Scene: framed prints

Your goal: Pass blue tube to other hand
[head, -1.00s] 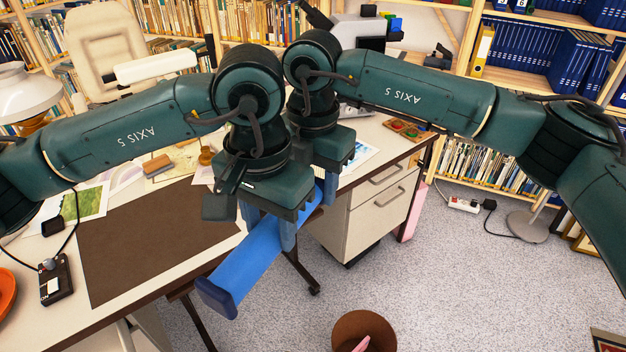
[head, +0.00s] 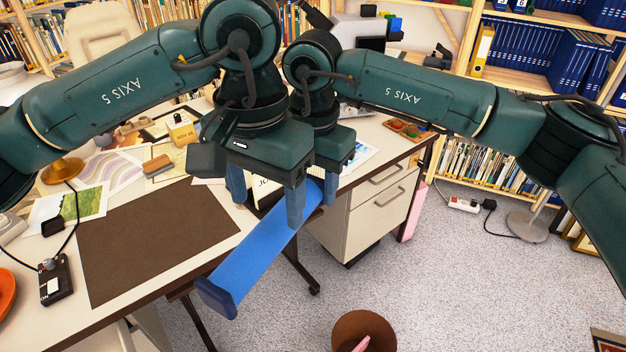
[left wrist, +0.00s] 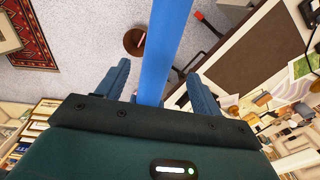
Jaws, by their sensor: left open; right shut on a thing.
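The blue tube (head: 258,255) slants in the air in front of the desk edge in the head view, its capped end low and to the left. My right gripper (head: 326,190) is shut on its upper right end, partly hidden behind my left gripper. My left gripper (head: 266,205) is open, its fingers just above the tube and apart from each other. In the left wrist view the tube (left wrist: 162,55) runs between the open fingers of the left gripper (left wrist: 160,85), with a gap on either side.
The desk has a brown mat (head: 150,240), a control box (head: 55,280) with a cable, and prints (head: 80,210). A drawer unit (head: 375,205) stands under its right end. A brown waste bin (head: 363,332) is on the grey carpet. The carpet at right is mostly clear.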

